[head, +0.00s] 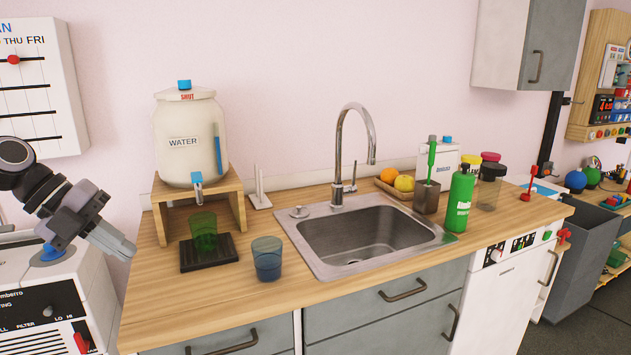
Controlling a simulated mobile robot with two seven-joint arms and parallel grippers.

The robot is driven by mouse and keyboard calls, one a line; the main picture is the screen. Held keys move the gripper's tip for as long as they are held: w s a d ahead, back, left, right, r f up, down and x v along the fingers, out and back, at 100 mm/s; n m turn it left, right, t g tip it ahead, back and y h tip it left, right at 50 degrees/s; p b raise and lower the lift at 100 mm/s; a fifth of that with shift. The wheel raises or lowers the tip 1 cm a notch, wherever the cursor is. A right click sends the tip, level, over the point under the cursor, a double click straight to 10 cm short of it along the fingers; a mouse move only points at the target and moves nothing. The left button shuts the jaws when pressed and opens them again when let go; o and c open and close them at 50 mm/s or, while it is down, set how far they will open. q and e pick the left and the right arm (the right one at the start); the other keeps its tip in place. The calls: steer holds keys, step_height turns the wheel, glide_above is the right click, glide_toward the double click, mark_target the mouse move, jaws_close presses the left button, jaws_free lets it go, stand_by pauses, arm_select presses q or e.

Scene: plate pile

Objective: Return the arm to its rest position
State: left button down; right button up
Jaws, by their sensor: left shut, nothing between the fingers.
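My left gripper (112,241) shows at the left of the head view, with its arm coming in from the left edge. It is shut and empty, pointing down and to the right. It hangs in front of the white appliance and left of the wooden counter (200,290), apart from the things on the counter. My right gripper is not in view. No plates are visible in this view.
A water jar (188,140) stands on a wooden stand, with a green cup (203,232) on a black tray (225,257) below. A blue cup (267,262) stands beside it. A sink (365,240), tall faucet (340,150) and green bottle (459,200) are further right. The counter's front left is clear.

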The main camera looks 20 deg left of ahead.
arm_select(q)
steer(key=s+d+f+n+t, duration=0.1)
steer(key=d+f+n+t, duration=0.25)
steer(key=f, duration=0.45)
steer(key=d+f+n+t, duration=0.25)
steer(key=f+n, duration=0.25)
steer(key=f, duration=0.3)
steer(key=s+d+f+n+t, duration=0.1)
steer(key=d+f+n+t, duration=0.1)
steer(key=f+n+t, duration=0.45)
steer(key=s+d+f+n+g+y, duration=0.2)
steer(key=s+d+f+n, duration=0.3)
steer(key=d+f, duration=0.3)
steer(key=s+d+f+n+g+y, duration=0.2)
steer(key=s+d+f+n+g, duration=0.2)
steer(key=d+f, duration=0.4)
steer(key=s+n, duration=0.1)
steer(key=s, duration=0.1)
steer(key=shift+s+n+y, duration=0.3)
steer(key=shift+s, duration=0.05)
steer(key=shift+a, duration=0.1)
